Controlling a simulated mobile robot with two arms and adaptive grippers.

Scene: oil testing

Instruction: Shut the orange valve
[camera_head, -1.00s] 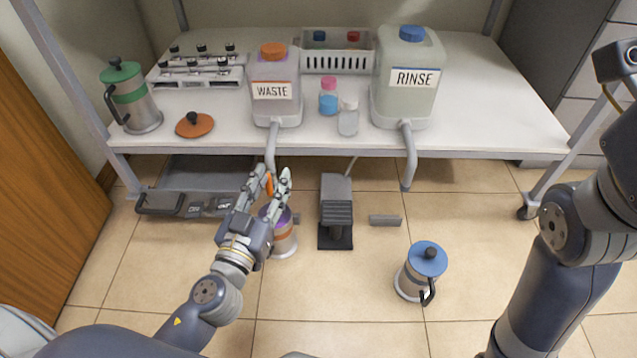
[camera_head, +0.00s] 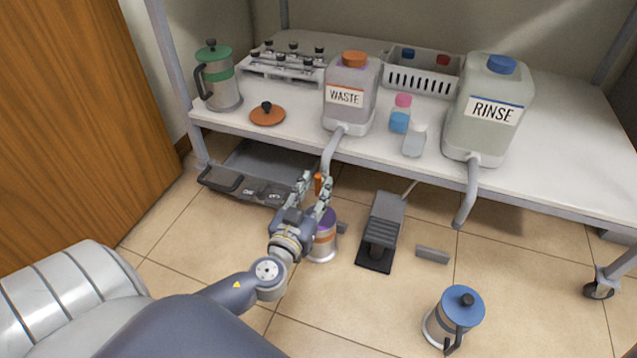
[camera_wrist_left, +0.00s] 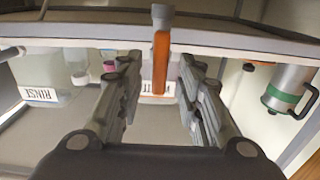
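The orange valve (camera_head: 318,184) is at the lower end of the grey pipe (camera_head: 331,150) that comes down from the waste tank (camera_head: 350,112). In the left wrist view the valve's orange handle (camera_wrist_left: 161,62) hangs upright between my finger pads. My left gripper (camera_head: 313,190) is open, with one finger on each side of the handle. In the wrist view a gap shows between the handle and each finger. The fingers hide part of the valve in the head view. My right gripper is not in view.
A purple-topped container (camera_head: 322,246) stands on the floor just below the valve, partly behind my gripper. A black pedal (camera_head: 380,240) and a blue-lidded pot (camera_head: 455,315) are on the floor to the right. The table edge (camera_head: 400,163) runs above my gripper.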

